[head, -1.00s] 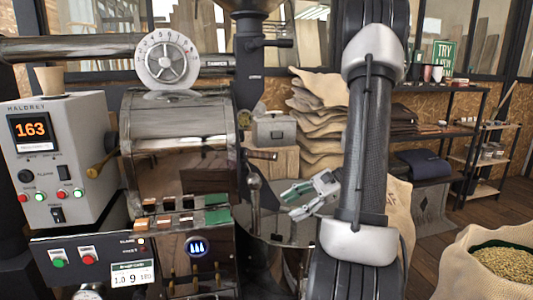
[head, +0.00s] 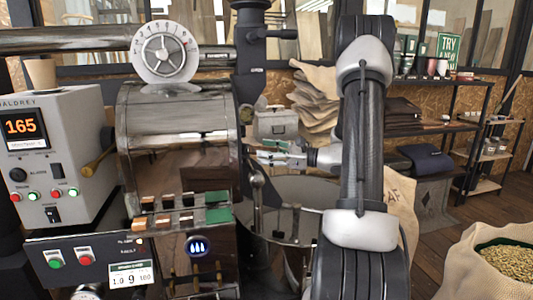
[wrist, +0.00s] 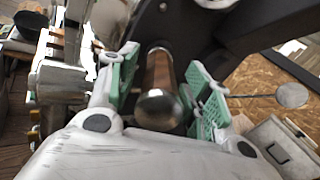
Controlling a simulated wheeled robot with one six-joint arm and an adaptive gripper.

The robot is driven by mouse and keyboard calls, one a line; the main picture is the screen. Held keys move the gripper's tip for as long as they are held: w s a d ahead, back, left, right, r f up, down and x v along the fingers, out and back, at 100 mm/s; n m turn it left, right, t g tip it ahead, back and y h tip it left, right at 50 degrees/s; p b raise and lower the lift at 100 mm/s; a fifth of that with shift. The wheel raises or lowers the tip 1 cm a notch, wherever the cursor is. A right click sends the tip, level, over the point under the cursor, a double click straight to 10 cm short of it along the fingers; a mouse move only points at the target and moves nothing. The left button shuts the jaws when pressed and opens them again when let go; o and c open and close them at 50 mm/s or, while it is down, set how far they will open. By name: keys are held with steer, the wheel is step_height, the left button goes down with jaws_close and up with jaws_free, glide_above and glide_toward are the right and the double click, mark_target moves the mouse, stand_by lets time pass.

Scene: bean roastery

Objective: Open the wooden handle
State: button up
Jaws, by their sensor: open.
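The wooden handle (wrist: 158,72) shows in the wrist view as a brown bar with a rounded metal end cap, pointing toward the camera. My gripper (wrist: 163,84) is open, with one green-padded finger on each side of the handle. A gap shows beside the cap; whether a pad touches the wood further in I cannot tell. In the head view my gripper (head: 270,157) is at the right side of the roaster drum (head: 180,135), at the handle's height, and mostly covers the handle there.
The cooling tray (head: 310,190) with an upright lever lies below my gripper. A grey box (head: 275,124) stands behind it. The control box (head: 50,150) is at the left, and a sack of beans (head: 500,265) at the lower right.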

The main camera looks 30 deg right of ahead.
steer(key=shift+w+a, duration=0.15)
steer(key=shift+w, duration=0.05)
steer(key=shift+c, duration=0.4)
jaws_close()
steer(key=v, duration=1)
steer(key=shift+s, duration=0.15)
steer(key=shift+o, duration=0.4)
jaws_free()
